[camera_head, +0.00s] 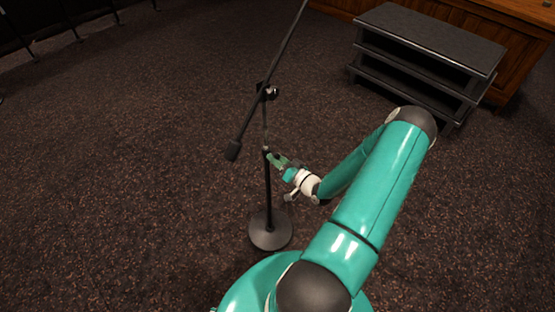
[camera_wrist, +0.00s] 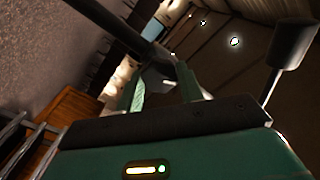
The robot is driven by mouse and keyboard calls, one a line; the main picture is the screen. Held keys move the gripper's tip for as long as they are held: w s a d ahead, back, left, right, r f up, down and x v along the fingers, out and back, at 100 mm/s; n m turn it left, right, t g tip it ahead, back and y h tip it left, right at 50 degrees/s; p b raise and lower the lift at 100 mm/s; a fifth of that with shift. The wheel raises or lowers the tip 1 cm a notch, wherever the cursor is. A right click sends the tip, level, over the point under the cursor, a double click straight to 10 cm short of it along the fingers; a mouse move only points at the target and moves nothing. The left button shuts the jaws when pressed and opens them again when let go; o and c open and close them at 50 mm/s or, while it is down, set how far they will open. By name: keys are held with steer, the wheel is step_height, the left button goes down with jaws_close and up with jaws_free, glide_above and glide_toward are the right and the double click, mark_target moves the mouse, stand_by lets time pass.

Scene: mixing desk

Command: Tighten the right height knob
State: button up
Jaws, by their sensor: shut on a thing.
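A dark microphone stand (camera_head: 268,190) stands upright on the carpet in the head view, with a round base and a slanted boom across its top. My gripper (camera_head: 275,158) reaches in from the right at the collar partway up the pole. In the wrist view its two green fingers (camera_wrist: 162,85) are shut on a small grey knob (camera_wrist: 157,74) beside the dark pole (camera_wrist: 112,25). The knob is partly hidden by the fingers, and in the head view the gripper covers it.
The boom (camera_head: 285,50) slants above my gripper, with a dark cylinder (camera_head: 232,150) at its lower end and a joint (camera_head: 268,91) on the pole. A dark shelf unit (camera_head: 430,40) and wooden furniture (camera_head: 510,40) stand at the back right.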

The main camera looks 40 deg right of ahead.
steer(key=m, duration=0.5)
steer(key=shift+s+f, duration=0.1)
steer(key=shift+m, duration=0.3)
steer(key=o, duration=1)
steer(key=s, duration=1.3)
steer(key=shift+s+d, duration=0.15)
steer(key=shift+s, duration=0.25)
